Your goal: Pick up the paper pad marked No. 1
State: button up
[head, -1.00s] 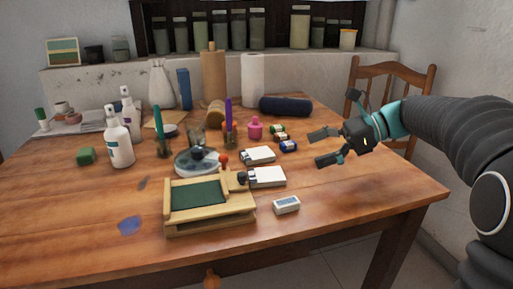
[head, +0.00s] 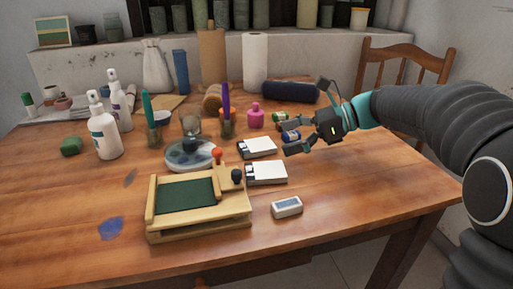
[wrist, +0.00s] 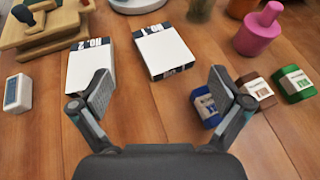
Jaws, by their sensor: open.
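Two white paper pads with dark bands lie flat on the wooden table (head: 340,205). In the wrist view the left pad (wrist: 91,66) seems marked No. 2; it is the nearer pad (head: 267,174) in the head view. The right pad (wrist: 164,52) has a small mark that may read No. 1; it is the farther pad (head: 259,148) in the head view. My gripper (head: 288,138) is open and empty, to the right of the pads.
Small blue (wrist: 207,107), brown (wrist: 256,91) and green (wrist: 294,84) boxes stand by the right finger. A pink bottle (wrist: 259,30) is behind them. A wooden press (head: 200,222) and a white timer-like block (head: 287,207) are nearer the front. The table's front right is clear.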

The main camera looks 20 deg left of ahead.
aim_at(262, 143)
jog(key=shift+w+x, duration=0.15)
jog(key=shift+x, duration=1.15)
jog(key=shift+w+x, duration=0.15)
jog(key=shift+x, duration=1.1)
jog(key=c, duration=1.4)
